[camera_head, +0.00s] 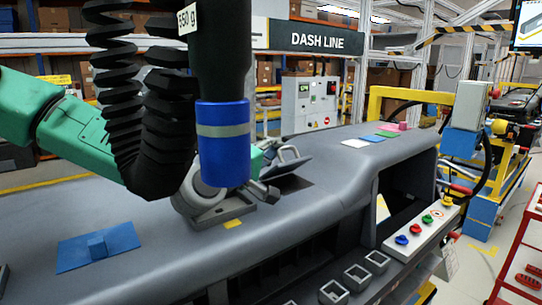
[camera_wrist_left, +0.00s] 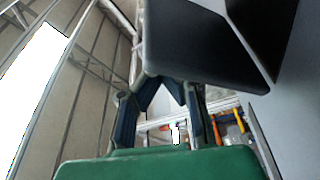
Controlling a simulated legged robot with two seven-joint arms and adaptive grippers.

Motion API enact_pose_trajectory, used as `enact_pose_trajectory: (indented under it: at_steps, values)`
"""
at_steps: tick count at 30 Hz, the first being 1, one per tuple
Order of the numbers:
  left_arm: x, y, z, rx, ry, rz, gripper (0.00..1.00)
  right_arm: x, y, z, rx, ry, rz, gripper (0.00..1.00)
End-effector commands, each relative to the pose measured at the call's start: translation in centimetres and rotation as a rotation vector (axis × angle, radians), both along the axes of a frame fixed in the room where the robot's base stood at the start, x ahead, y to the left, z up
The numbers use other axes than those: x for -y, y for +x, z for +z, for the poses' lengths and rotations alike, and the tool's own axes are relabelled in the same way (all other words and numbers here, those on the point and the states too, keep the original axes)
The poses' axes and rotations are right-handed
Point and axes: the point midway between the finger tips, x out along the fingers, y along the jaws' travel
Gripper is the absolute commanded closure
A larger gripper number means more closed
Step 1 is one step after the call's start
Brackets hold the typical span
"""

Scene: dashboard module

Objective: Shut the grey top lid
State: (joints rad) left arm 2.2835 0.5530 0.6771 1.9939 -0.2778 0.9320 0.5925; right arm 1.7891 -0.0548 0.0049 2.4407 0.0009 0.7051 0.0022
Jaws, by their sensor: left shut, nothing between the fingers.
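The grey top lid (camera_head: 293,164) stands raised and tilted over a dark opening in the top of the dashboard (camera_head: 330,165). My left gripper (camera_head: 287,152) is beside the lid's left side, partly hidden behind a hanging tool; its fingers are shut and empty. In the left wrist view, the closed fingers (camera_wrist_left: 163,85) reach up to the lower edge of a large dark panel (camera_wrist_left: 205,45), which looks like the lid. I cannot tell whether they touch it. My right gripper is not in view.
A hanging tool with a blue body (camera_head: 222,145) and a black coiled hose stands in front of my left arm. Coloured cards (camera_head: 372,138) lie beyond the lid. A button panel (camera_head: 420,230) is at the right.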

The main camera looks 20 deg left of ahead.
Motion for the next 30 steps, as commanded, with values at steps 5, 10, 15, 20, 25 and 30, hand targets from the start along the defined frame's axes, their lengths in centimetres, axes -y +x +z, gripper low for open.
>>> enact_pose_trajectory:
  at_steps: [5, 10, 15, 20, 25, 30]
  values:
    - [1.0, -0.6, -0.3, -0.001, -0.001, -0.002, 1.0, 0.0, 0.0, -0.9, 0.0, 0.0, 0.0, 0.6]
    - [1.3, -0.8, -0.4, -0.001, -0.003, -0.001, 1.0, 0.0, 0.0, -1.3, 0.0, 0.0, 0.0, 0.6]
    - [1.3, -1.0, -0.5, -0.001, -0.005, -0.001, 1.0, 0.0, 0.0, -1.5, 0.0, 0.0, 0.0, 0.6]
    - [1.4, -1.1, -0.5, -0.001, -0.005, -0.001, 1.0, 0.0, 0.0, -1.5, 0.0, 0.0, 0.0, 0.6]
    - [1.4, -1.0, -0.5, -0.002, -0.005, 0.0, 1.0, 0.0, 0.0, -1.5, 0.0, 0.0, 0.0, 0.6]
    - [1.4, -1.0, -0.6, -0.002, -0.005, 0.0, 1.0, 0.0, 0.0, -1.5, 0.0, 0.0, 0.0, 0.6]
